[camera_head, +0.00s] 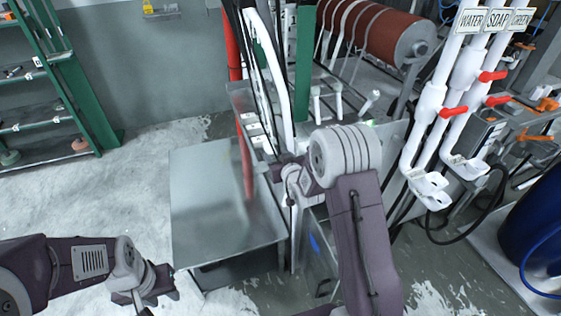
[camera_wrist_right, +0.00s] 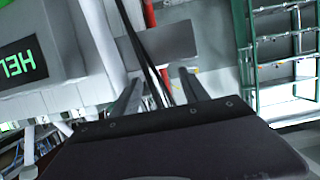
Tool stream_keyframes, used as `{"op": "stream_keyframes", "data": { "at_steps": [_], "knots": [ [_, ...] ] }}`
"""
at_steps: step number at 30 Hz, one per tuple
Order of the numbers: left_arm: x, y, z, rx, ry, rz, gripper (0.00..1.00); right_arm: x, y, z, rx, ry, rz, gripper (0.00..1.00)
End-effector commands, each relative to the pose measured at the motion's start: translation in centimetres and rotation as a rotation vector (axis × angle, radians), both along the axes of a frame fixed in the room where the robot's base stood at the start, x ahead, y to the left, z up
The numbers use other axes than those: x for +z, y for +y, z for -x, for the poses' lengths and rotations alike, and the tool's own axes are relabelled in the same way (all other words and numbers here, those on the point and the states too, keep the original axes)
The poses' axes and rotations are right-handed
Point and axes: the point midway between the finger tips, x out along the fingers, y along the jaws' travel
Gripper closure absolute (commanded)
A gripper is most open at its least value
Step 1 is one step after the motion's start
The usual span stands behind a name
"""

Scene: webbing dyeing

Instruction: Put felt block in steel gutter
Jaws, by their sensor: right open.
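I cannot make out a felt block in either view, and I cannot tell which part of the machine is the steel gutter. My right gripper (camera_head: 293,195) is in front of the steel machine, beside the metal table; its arm hides part of the machine. In the right wrist view my right gripper (camera_wrist_right: 158,95) has its two fingers apart, with no object held between them; dark straps (camera_wrist_right: 145,50) and a red pipe show beyond. My left gripper (camera_head: 148,298) is low at the left, near the table's front corner, and its fingertips are not clear.
A bare metal table (camera_head: 215,200) stands left of the machine. A red pipe (camera_head: 234,60) rises behind it. White pipes with red valves (camera_head: 453,112) and a blue barrel (camera_head: 535,225) are at the right. A green shelf (camera_head: 50,85) stands at the back left, with open floor before it.

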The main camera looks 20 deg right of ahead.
Motion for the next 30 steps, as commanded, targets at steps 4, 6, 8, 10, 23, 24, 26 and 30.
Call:
{"op": "stream_keyframes", "data": {
  "at_steps": [4, 6, 8, 10, 23, 24, 26, 30],
  "knots": [
    [-0.8, 0.0, 0.0, 0.0, 0.0, 0.0, 0.64, 0.5, -0.1, 2.1, 0.0, 0.0, 0.0, 0.48],
    [-1.0, 0.0, 0.0, 0.0, 0.0, 0.0, 0.64, 0.7, -0.1, 2.8, 0.0, 0.0, 0.0, 0.48],
    [-1.0, 0.0, 0.0, 0.0, 0.0, 0.0, 0.64, 0.9, -0.1, 3.2, 0.0, -0.001, 0.0, 0.48],
    [-1.0, 0.0, 0.0, 0.0, 0.0, 0.0, 0.64, 1.0, -0.1, 3.4, 0.0, 0.0, 0.0, 0.48],
    [-1.0, 0.0, 0.0, 0.0, 0.0, 0.0, 0.64, -4.0, 0.5, 12.0, -0.033, 0.458, 0.01, 0.48],
    [-1.0, 0.0, 0.0, 0.0, 0.0, 0.0, 0.64, -5.0, 0.7, 15.0, -0.039, 0.578, 0.01, 0.48],
    [-1.0, 0.0, 0.0, 0.0, 0.0, 0.0, 0.64, -6.2, 1.1, 19.6, -0.043, 0.747, 0.006, 0.48],
    [-1.0, 0.0, 0.0, 0.0, 0.0, 0.0, 0.64, -7.1, 2.0, 28.6, -0.042, 1.043, -0.005, 0.48]
  ]
}}
